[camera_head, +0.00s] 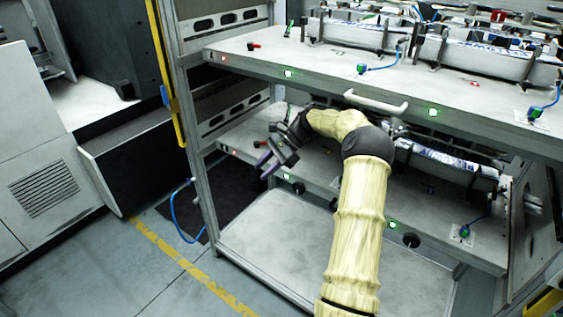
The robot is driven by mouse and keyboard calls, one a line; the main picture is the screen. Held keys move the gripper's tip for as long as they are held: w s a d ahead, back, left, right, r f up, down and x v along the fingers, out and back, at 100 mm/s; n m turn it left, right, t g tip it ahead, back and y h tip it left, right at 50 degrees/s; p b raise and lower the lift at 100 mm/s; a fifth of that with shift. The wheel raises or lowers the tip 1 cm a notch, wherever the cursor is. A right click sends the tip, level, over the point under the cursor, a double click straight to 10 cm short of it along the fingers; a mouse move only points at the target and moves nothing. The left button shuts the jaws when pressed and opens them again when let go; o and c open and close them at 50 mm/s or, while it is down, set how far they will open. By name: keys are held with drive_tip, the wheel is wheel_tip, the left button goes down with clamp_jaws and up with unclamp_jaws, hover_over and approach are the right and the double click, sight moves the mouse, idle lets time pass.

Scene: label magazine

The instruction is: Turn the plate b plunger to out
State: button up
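My gripper (265,169) is in front of the left part of the lower shelf plate (322,170), its fingers pointing down and to the left. Its two fingers look apart, with nothing seen between them. Black round knobs stand at the lower plate's front edge: one (298,188) just right of my gripper and another (411,241) farther right. A small red-handled part (259,143) shows on the lower plate behind my gripper. A similar red-handled part (253,45) is on the upper plate (330,62). I cannot tell which part is the plate b plunger or its position.
The upper plate, with a white handle (376,102), overhangs the lower one. Long white label magazines (487,57) stand on the upper plate, and another (446,166) is on the lower one. A grey frame post (192,130) stands left of my gripper. A blue cable (175,215) hangs beside it.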

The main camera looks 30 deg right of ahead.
drive_tip(key=s+a+f+n+g+h, duration=0.1)
drive_tip(key=s+a+n+h, duration=0.25)
drive_tip(key=a, duration=0.35)
drive_tip(key=s+a+n+g+h, duration=0.1)
drive_tip(key=s+a+n+h, duration=0.2)
drive_tip(key=a, duration=0.5)
drive_tip(key=s+a+n+t+h, duration=0.1)
drive_tip(key=s+n, duration=0.4)
drive_tip(key=s, duration=0.5)
drive_tip(key=s+a+r+n+t+h, duration=0.1)
drive_tip(key=s+a+n, duration=0.3)
drive_tip(key=s, duration=0.6)
drive_tip(key=shift+a+n+h, duration=0.35)
drive_tip(key=shift+n, duration=0.9)
drive_tip(key=shift+r, duration=0.1)
